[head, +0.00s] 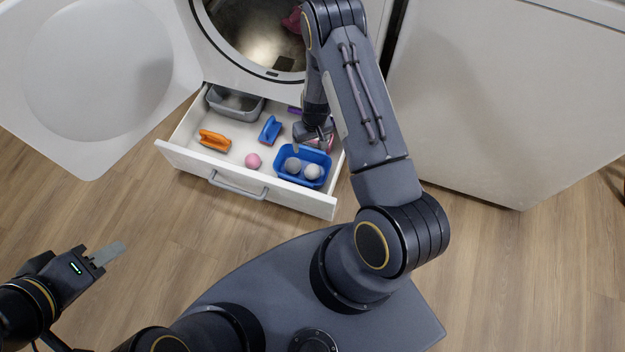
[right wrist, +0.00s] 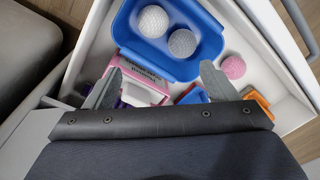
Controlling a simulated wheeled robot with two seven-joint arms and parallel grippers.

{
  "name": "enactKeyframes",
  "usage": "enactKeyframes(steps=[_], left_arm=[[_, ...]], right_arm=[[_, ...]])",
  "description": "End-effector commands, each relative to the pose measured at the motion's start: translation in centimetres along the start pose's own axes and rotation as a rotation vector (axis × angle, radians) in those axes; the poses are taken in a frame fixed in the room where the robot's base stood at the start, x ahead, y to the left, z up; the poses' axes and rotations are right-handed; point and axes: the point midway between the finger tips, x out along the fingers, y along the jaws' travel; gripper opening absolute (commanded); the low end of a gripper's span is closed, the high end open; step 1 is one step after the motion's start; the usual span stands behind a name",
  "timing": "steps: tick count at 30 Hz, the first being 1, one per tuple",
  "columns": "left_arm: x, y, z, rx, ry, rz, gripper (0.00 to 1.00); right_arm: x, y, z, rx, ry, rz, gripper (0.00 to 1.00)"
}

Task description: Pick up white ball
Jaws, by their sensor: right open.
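The white ball (head: 313,171) rests in a blue bin (head: 304,183) inside the open drawer. A greyer ball (head: 292,165) lies beside it in the bin. In the right wrist view the white ball (right wrist: 152,21) is near the top, with the grey ball (right wrist: 183,42) to its lower right. My right gripper (head: 312,143) is over the drawer, just behind the bin. Its two fingers (right wrist: 160,84) are spread and hold nothing, and the balls lie beyond the fingertips. My left gripper (head: 107,254) is over the floor at lower left, empty; its finger gap is hidden.
The drawer (head: 180,150) also holds a pink ball (head: 253,160), an orange brush (head: 214,140), a blue brush (head: 270,130), a grey basket (head: 235,103) and a pink-and-white box (right wrist: 140,78). A white cabinet (head: 500,100) stands at right.

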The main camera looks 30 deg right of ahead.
Motion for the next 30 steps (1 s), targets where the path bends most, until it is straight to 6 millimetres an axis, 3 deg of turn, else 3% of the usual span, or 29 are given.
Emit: enactKeyframes(steps=[1, 3, 6, 17, 25, 30], left_arm=[[1.4, -0.6, 0.7, 0.0, 0.0, 0.0, 0.36], [1.9, -0.9, 0.9, 0.0, 0.0, 0.0, 0.36], [2.2, -1.0, 1.1, 0.0, 0.0, 0.0, 0.36], [3.4, -1.5, 1.7, 0.0, 0.001, 0.0, 0.36], [5.1, -2.3, 2.5, 0.0, 0.0, 0.0, 0.36], [5.1, -2.4, 2.6, 0.0, 0.0, 0.0, 0.36]], right_arm=[[4.0, 0.4, 0.9, -0.02, -0.019, 0.022, 0.79], [6.6, 0.7, 1.5, -0.041, -0.029, 0.042, 0.79], [8.8, 0.9, 2.1, -0.058, -0.037, 0.059, 0.79], [12.6, 1.1, 2.4, -0.065, -0.04, 0.065, 0.79], [16.5, 1.0, 2.2, -0.065, -0.043, 0.064, 0.79], [17.0, 1.1, 2.1, -0.065, -0.041, 0.063, 0.79]])
